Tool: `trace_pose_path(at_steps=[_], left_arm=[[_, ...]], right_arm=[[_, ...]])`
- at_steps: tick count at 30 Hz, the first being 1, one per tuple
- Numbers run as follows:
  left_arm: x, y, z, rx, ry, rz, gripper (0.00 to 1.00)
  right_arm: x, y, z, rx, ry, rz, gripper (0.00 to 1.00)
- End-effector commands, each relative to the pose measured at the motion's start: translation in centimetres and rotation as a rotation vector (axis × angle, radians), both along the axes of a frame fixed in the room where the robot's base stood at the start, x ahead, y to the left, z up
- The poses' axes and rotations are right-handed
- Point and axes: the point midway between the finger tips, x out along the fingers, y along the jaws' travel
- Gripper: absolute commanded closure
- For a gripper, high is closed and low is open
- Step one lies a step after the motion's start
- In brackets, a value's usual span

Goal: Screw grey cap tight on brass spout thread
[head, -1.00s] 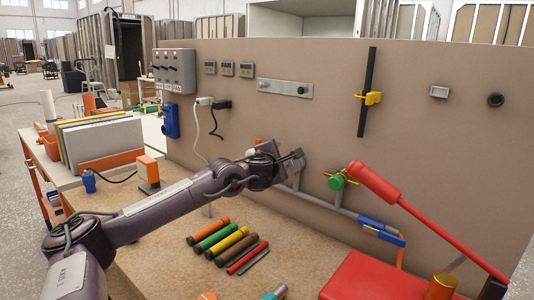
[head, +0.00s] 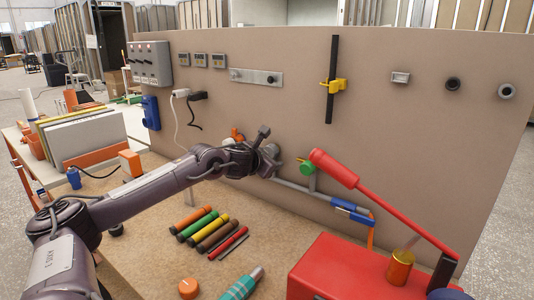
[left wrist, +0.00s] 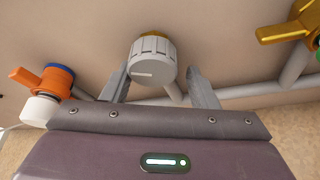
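The grey ribbed cap (left wrist: 152,66) sits at the end of the brass spout, with a sliver of brass (left wrist: 153,35) showing behind its far rim. A white line marks the cap's face. My left gripper (left wrist: 158,74) is open, with one finger on each side of the cap and a gap visible on both sides. In the head view my left gripper (head: 270,160) is at the wall pipe and hides the cap and spout. How far the thread is covered cannot be told. My right gripper is not in view.
An orange-handled valve (left wrist: 42,80) with a white end is left of the cap. A yellow handle (left wrist: 285,30) is at the right. A red lever (head: 380,200) rises from a red box (head: 345,270). Several coloured tubes (head: 205,230) lie on the bench.

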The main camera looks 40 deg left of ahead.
Motion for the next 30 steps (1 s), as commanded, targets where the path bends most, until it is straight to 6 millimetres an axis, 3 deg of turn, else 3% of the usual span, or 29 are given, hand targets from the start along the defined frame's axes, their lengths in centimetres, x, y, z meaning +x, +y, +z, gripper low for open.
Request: trace_pose_path(at_steps=[2, 10, 24, 30], left_arm=[[0.0, -0.2, 0.3, -0.096, -0.004, -0.001, 0.48], [0.0, -0.5, 0.4, -0.328, -0.03, -0.001, 0.48], [0.1, -1.0, 0.6, -0.791, -0.083, -0.002, 0.48], [0.1, -1.1, 0.8, -0.814, -0.086, -0.001, 0.48]], right_arm=[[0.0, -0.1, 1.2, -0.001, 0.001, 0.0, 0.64], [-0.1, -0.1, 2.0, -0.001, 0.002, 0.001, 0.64], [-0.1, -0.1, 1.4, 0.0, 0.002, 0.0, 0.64], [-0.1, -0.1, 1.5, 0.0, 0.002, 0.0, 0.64]])
